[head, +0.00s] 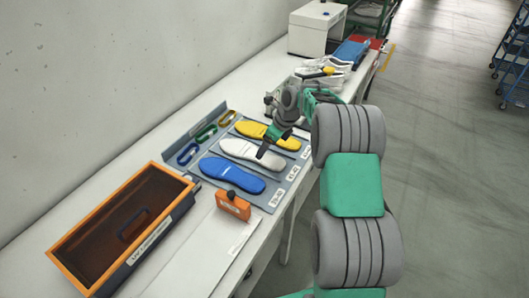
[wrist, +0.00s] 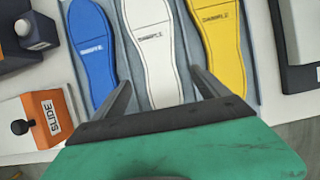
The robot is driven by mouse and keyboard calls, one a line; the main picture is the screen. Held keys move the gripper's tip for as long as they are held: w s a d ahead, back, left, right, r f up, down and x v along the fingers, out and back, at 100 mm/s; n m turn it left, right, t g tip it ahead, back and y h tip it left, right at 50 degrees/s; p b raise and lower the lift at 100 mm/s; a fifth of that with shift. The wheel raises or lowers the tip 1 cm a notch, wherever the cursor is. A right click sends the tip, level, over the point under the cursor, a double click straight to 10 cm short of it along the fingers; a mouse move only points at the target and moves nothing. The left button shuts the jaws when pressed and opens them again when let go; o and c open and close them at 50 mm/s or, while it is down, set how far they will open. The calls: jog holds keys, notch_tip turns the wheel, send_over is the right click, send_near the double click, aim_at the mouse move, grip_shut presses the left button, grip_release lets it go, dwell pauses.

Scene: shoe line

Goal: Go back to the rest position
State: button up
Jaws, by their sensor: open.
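My gripper (head: 268,147) hangs over the insole tray in the head view, near the white insole (head: 249,155). In the wrist view its two dark fingers (wrist: 162,88) are spread apart with nothing held between them. The white insole (wrist: 153,50) lies beyond and between the fingertips. The blue insole (head: 232,175) lies on the near side and the yellow insole (head: 267,135) on the far side. Both also show in the wrist view, blue (wrist: 92,50) at left and yellow (wrist: 219,45) at right. My green and grey arm reaches in from the right.
An orange-rimmed box (head: 160,228) labelled UV stands at the near left of the bench. An orange block marked SLIDE (head: 233,205) with a black knob sits beside the tray (head: 271,203). White shoes (head: 325,73) and a white machine (head: 316,28) are farther back.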

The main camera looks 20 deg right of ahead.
jog(key=shift+v, duration=1.45)
jog(key=s+a+r+n+h, duration=0.1)
jog(key=s+a+r+n, duration=0.2)
jog(key=s+r+n, duration=0.35)
jog(key=s+a+r+n+h, duration=0.1)
jog(key=s+a+r+n, duration=0.2)
jog(key=s+r+n, duration=0.35)
jog(key=s+f+n+h, duration=0.1)
jog(key=s+f+n, duration=0.1)
jog(key=s+n, duration=1.2)
jog(key=s, duration=0.4)
jog(key=shift+f+t, duration=0.4)
jog(key=shift+w+a, duration=0.1)
jog(key=shift+a, duration=0.05)
